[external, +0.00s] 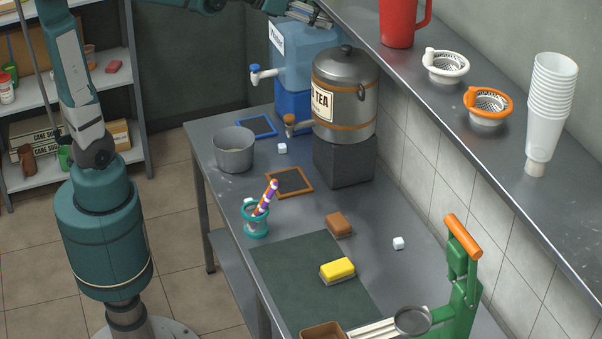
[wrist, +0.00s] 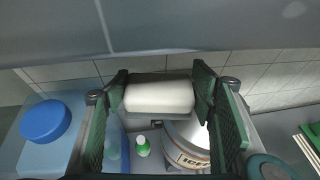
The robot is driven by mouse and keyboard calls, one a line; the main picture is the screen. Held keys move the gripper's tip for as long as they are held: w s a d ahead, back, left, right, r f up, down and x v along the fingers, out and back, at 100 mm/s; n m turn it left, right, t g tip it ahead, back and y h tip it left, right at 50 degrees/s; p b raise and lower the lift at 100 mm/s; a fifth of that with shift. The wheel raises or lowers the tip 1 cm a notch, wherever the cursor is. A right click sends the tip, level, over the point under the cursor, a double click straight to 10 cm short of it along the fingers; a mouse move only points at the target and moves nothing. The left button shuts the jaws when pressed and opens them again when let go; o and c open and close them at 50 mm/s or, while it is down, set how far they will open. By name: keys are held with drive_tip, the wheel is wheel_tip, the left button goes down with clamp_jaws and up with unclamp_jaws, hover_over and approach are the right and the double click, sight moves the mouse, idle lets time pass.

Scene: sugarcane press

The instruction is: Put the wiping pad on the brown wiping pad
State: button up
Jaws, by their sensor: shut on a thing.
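The brown wiping pad (external: 339,224) lies on the grey counter, beyond the dark green mat. A yellow wiping pad (external: 338,269) with a pale underside lies on the mat, apart from the brown one. My gripper (external: 310,14) is at the top of the external view, high by the blue water container and far from both pads. In the wrist view its dark green fingers are shut on a white rounded object (wrist: 160,97); I cannot tell what it is. The held object cannot be made out in the external view.
A tea urn (external: 344,95) stands on a dark block beside the blue water container (external: 303,55). A pot (external: 234,150), a teal cup (external: 256,219) and a green press (external: 462,280) stand on the counter. The wall shelf (external: 470,150) overhangs the right side.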

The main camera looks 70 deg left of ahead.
drive_tip(key=s+a+f+n+y, duration=0.1)
drive_tip(key=s+a+n+y, duration=0.15)
drive_tip(key=a, duration=1.05)
drive_tip(key=s+a+n+y, duration=0.2)
drive_tip(key=s+a+y, duration=0.1)
drive_tip(key=a, duration=1)
drive_tip(key=s+a+f+n+g+y+b, duration=0.3)
drive_tip(key=s+a+f+n+y+b, duration=0.2)
drive_tip(key=s+a+f+b, duration=0.3)
drive_tip(key=s+a+f, duration=0.3)
drive_tip(key=s+a, duration=0.2)
drive_tip(key=a, duration=0.1)
drive_tip(key=shift+a+f, duration=0.15)
drive_tip(key=shift+f, duration=0.1)
drive_tip(key=shift+y, duration=0.25)
drive_tip(key=shift+w, duration=0.1)
